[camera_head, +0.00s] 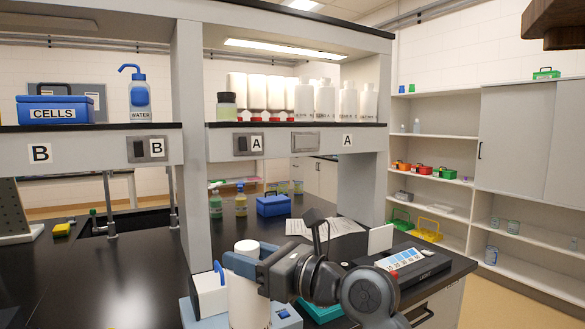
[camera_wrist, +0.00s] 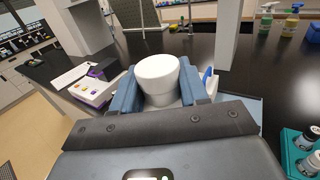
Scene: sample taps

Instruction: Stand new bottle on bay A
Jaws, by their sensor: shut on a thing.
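A white bottle (camera_head: 246,300) with a white cap is upright in my gripper (camera_head: 243,262), low in the middle of the head view. The blue fingers are shut on it just below the cap. The cap also shows between the fingers in the wrist view (camera_wrist: 158,70); the fingers hide the bottle's lower part there. I cannot tell whether its base touches the blue-grey device (camera_head: 290,318) around it. Bay A is the shelf with two A labels (camera_head: 347,141), above and behind my gripper. A row of white bottles (camera_head: 325,100) and a dark-capped jar (camera_head: 227,106) stand on it.
Bay B (camera_head: 40,153) at left holds a blue CELLS box (camera_head: 54,110) and a WATER wash bottle (camera_head: 140,98). A grey post (camera_head: 190,130) separates the bays. Small bottles (camera_head: 241,201) and a blue box (camera_head: 273,205) stand on the black bench below bay A.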

